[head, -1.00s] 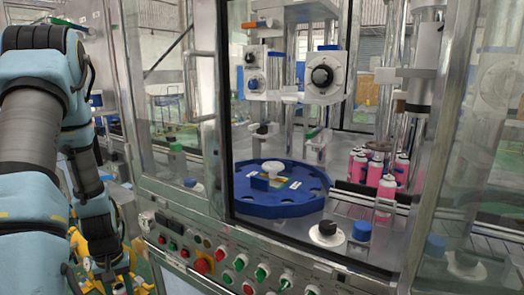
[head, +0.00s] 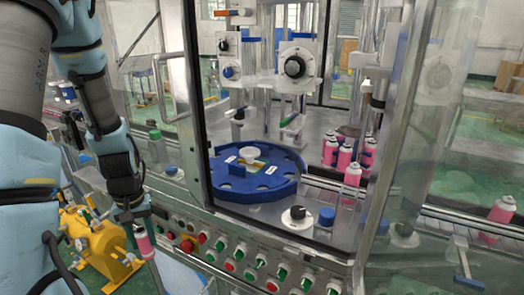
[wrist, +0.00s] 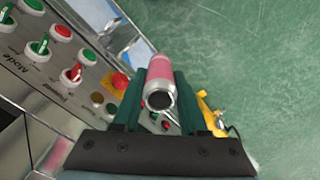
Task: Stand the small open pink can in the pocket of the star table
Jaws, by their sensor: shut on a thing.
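The small pink can (wrist: 159,69) is held between the dark green fingers of my gripper (wrist: 158,98) in the wrist view, with its round open end facing the camera. In the head view the can (head: 145,243) hangs below my gripper (head: 135,213) at the lower left, outside the machine and in front of its control panel. The star table (head: 282,184) is a blue disc with pockets around its rim, inside the machine behind the open front. My gripper is well to the left of it, apart from it. The pockets on its far side are hard to make out.
A control panel (head: 220,262) with buttons and knobs runs along the machine's front. A metal door post (head: 192,110) stands between my arm and the opening. Several pink cans (head: 351,172) stand right of the table. A yellow machine (head: 98,245) is on the floor.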

